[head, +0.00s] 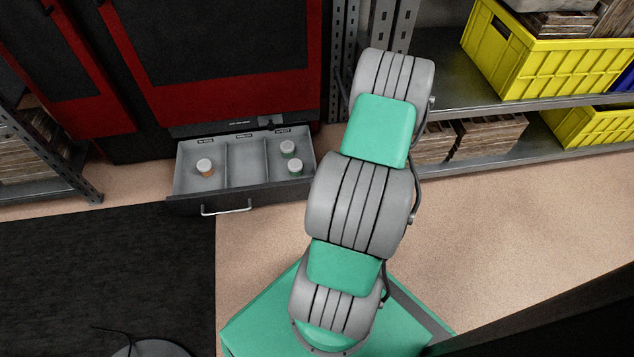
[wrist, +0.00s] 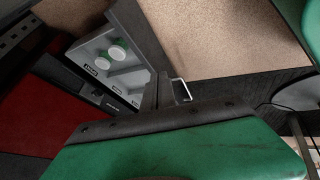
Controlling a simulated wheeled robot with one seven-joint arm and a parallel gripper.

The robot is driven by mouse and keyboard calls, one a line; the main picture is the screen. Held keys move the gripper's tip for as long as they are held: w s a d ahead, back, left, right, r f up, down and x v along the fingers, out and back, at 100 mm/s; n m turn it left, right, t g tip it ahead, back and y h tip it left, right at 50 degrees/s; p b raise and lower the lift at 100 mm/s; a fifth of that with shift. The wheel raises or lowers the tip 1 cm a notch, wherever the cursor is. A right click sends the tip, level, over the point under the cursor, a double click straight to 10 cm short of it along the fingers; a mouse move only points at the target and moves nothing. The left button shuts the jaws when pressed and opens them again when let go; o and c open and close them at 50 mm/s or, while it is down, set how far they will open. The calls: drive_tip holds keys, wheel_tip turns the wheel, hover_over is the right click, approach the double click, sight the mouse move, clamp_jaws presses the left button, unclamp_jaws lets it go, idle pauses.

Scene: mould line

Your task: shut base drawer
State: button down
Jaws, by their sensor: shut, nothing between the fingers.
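The base drawer (head: 243,172) stands pulled out under the red and black machine (head: 220,60) in the head view. Its dark front carries a pale bar handle (head: 226,209). In the wrist view the drawer (wrist: 134,82) is at the upper left, with its handle (wrist: 181,90) near the middle. My gripper (wrist: 165,118) fills the bottom of the wrist view as a scuffed green body with a dark bolted edge, and is shut and empty. It overlaps the drawer front's near end in that picture; contact cannot be told. In the head view my arm hides it.
The drawer holds an orange-brown jar (head: 205,167) at left and two green jars at right, all white-capped. Shelving (head: 470,92) with yellow crates (head: 540,60) stands at right, another rack (head: 50,185) at left. A dark mat (head: 110,250) and bare floor lie before the drawer.

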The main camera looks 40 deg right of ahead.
drive_tip(key=s+d+f+t, duration=0.1)
drive_tip(key=s+d+f, duration=0.3)
drive_tip(key=f, duration=0.2)
drive_tip(key=w+d+f+b, duration=0.1)
drive_tip(key=w+f+b, duration=0.5)
drive_tip(key=w, duration=0.3)
drive_tip(key=shift+w+d+f+n+h+b, duration=0.15)
drive_tip(key=shift+w+f+n+h+b, duration=0.15)
drive_tip(key=shift+f+n+h, duration=0.15)
